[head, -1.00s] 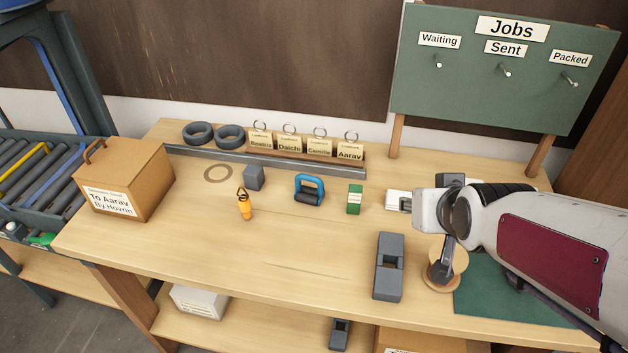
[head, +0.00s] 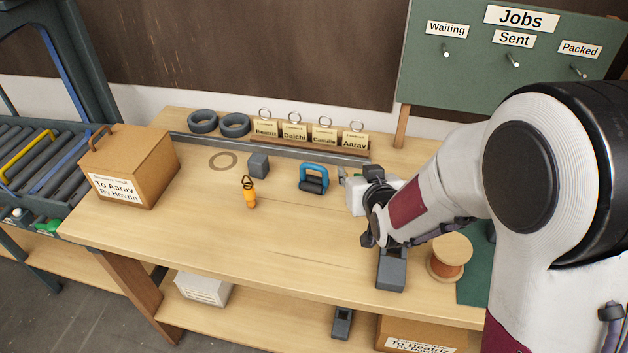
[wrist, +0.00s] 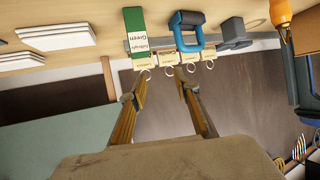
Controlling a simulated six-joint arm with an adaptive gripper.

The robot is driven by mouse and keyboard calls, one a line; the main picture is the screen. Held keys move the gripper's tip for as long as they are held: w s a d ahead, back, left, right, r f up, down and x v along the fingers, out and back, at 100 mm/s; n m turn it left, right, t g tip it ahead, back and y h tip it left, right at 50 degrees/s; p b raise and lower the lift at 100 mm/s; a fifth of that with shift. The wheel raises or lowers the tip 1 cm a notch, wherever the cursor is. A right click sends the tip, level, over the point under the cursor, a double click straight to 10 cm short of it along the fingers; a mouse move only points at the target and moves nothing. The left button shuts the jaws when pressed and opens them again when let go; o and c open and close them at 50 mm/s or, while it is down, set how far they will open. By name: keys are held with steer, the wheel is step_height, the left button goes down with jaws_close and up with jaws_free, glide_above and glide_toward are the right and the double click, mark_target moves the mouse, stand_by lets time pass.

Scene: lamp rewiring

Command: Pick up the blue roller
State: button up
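The blue roller (head: 313,179) lies on the workbench right of the middle, a bright blue loop handle with a dark cylinder at its front. It also shows at the top of the wrist view (wrist: 187,32). My gripper is just right of the roller in the head view, partly hidden by my own arm. In the wrist view its two fingers (wrist: 162,77) are spread, with nothing between them. The roller is beyond the fingertips and apart from them.
A green-and-white block (wrist: 135,30) is close beside the roller. A grey block (head: 258,165) and an orange item (head: 249,192) stand to its left, tagged cards (head: 309,132) behind. A dark holder (head: 391,272) and spool (head: 450,256) are in front.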

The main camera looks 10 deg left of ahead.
mark_target(326, 179)
steer(key=shift+n+t+y, duration=0.3)
steer(key=shift+n+y, duration=0.2)
steer(key=shift+y, duration=0.1)
steer(key=shift+w+a+f, duration=0.15)
steer(key=shift+a+f, duration=1.1)
steer(key=shift+f, duration=0.15)
steer(key=shift+w+a+f, duration=0.15)
steer(key=shift+a+f, duration=1.05)
steer(key=shift+f, duration=0.15)
steer(key=shift+x, duration=1.35)
steer(key=shift+f, duration=0.1)
steer(key=shift+f+x, duration=0.3)
steer(key=shift+x, duration=2.15)
steer(key=shift+f, duration=0.1)
